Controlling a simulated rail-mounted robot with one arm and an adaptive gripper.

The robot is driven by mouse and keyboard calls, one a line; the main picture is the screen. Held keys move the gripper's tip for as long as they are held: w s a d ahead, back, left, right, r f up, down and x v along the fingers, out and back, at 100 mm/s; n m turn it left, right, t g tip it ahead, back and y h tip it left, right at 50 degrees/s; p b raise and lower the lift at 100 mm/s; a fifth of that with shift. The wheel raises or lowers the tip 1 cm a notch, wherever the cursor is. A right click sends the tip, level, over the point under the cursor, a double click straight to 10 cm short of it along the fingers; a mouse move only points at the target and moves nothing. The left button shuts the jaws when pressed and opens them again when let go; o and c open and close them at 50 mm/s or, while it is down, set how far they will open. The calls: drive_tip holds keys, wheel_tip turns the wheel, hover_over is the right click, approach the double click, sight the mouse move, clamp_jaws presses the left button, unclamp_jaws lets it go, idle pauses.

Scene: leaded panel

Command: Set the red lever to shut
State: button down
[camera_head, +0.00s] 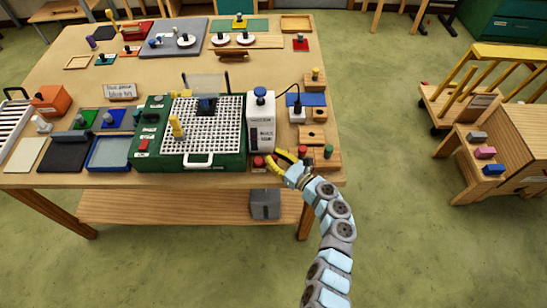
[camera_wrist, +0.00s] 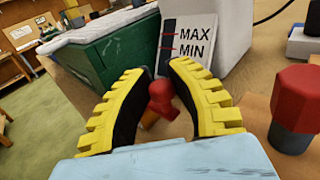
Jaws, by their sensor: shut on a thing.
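The red lever (camera_wrist: 160,100) shows in the wrist view as a small red piece with a rounded top, standing between the two yellow-and-black fingers of my gripper (camera_wrist: 162,90). The fingers are closed in around it, one on each side; its lower part is partly hidden by my gripper. In the head view my gripper (camera_head: 274,157) is low at the front right of the table, with a red part (camera_head: 258,161) at its fingertips. I cannot read the lever's setting from these frames.
A white container (camera_wrist: 190,45) marked MAX and MIN stands just beyond the fingers. The green case (camera_wrist: 100,50) is to its left. A red-capped grey post (camera_wrist: 295,105) stands close on the right. Small wooden blocks (camera_head: 313,135) lie behind my gripper.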

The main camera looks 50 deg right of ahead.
drive_tip(key=shift+d+f, duration=0.1)
drive_tip(key=shift+f, duration=0.05)
idle(0.4)
drive_tip(key=c, duration=1)
unclamp_jaws()
drive_tip(key=shift+o, duration=0.2)
drive_tip(key=shift+s, duration=0.1)
drive_tip(key=s, duration=1.2)
drive_tip(key=shift+w+a, duration=0.1)
drive_tip(key=shift+a, duration=0.1)
